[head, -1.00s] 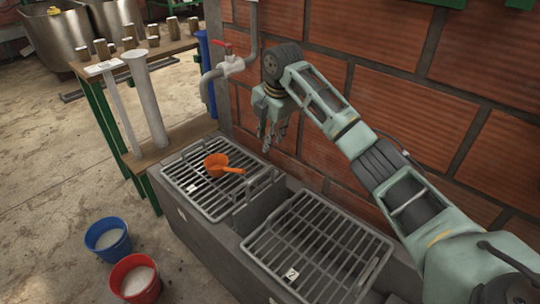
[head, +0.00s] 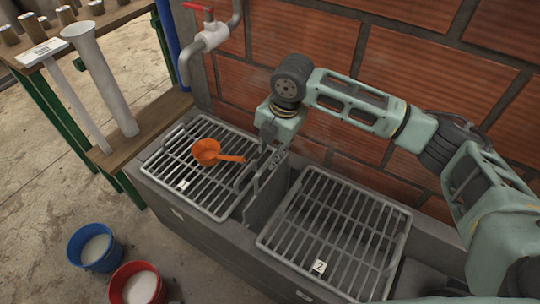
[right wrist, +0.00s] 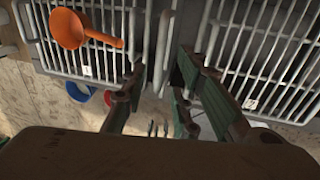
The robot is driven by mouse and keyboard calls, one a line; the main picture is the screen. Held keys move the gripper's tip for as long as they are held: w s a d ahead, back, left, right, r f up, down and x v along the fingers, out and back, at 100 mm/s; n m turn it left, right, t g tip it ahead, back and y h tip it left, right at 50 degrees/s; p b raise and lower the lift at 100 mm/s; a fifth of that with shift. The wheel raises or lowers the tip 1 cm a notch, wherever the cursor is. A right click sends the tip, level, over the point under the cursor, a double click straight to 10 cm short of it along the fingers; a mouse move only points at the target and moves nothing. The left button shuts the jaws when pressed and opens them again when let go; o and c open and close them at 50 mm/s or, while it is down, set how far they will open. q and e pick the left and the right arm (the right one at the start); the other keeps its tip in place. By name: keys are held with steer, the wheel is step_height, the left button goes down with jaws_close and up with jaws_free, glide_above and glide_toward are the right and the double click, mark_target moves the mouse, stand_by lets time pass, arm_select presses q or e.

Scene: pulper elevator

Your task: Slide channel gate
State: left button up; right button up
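The channel gate (head: 264,200) is a grey upright plate in the gap between the two grated compartments of the trough. In the right wrist view a pale upright strip, seemingly the gate (right wrist: 163,35), lies between the fingers. My right gripper (head: 270,160) is over the far end of that gap, pointing down. In the right wrist view its fingers (right wrist: 160,85) are apart, with nothing clearly held. Whether they touch the gate cannot be told. My left gripper is not in view.
An orange scoop (head: 207,152) lies on the left grate (head: 165,167). The right grate (head: 325,235) is empty. A blue bucket (head: 78,247) and a red bucket (head: 116,291) stand on the floor. A pipe with a red-handled valve (head: 210,36) and a brick wall (head: 300,40) are behind.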

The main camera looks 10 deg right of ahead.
mark_target(267, 162)
steer(key=f, duration=0.4)
steer(key=shift+w+a+b, duration=0.3)
steer(key=shift+w, duration=0.05)
steer(key=shift+f, duration=0.35)
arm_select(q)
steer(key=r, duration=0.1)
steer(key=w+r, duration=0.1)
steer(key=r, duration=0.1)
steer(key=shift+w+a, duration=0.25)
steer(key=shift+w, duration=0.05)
arm_select(e)
steer(key=shift+w, duration=0.1)
steer(key=shift+c, duration=0.2)
jaws_close()
steer(key=shift+r, duration=0.1)
